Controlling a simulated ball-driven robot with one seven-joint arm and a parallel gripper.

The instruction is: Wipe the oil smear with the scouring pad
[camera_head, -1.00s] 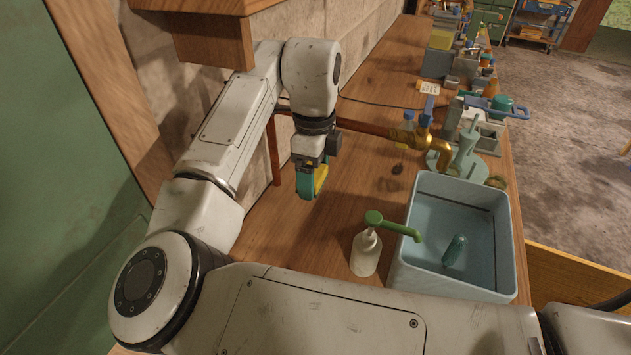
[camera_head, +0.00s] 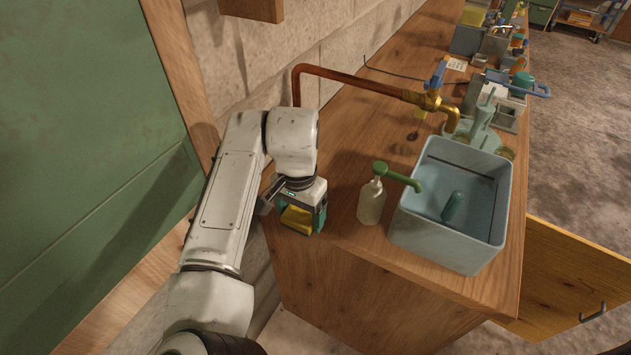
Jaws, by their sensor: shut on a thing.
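My gripper (camera_head: 303,217) has teal fingers and is shut on a yellow block that looks like the scouring pad (camera_head: 296,220). It is at the near left corner of the wooden counter, pointing down. I cannot tell whether the pad touches the counter. A small dark mark, which looks like the oil smear (camera_head: 413,136), lies on the counter behind the soap bottle, below the brass tap. My gripper is well to the left and nearer than this mark. The fingers partly hide the pad.
A soap bottle (camera_head: 372,201) with a green pump stands right of my gripper, beside a blue-grey basin (camera_head: 445,245) holding a teal object (camera_head: 452,206). A copper pipe (camera_head: 350,82) leads to a brass tap (camera_head: 432,101). A yellow cabinet door (camera_head: 567,280) hangs open.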

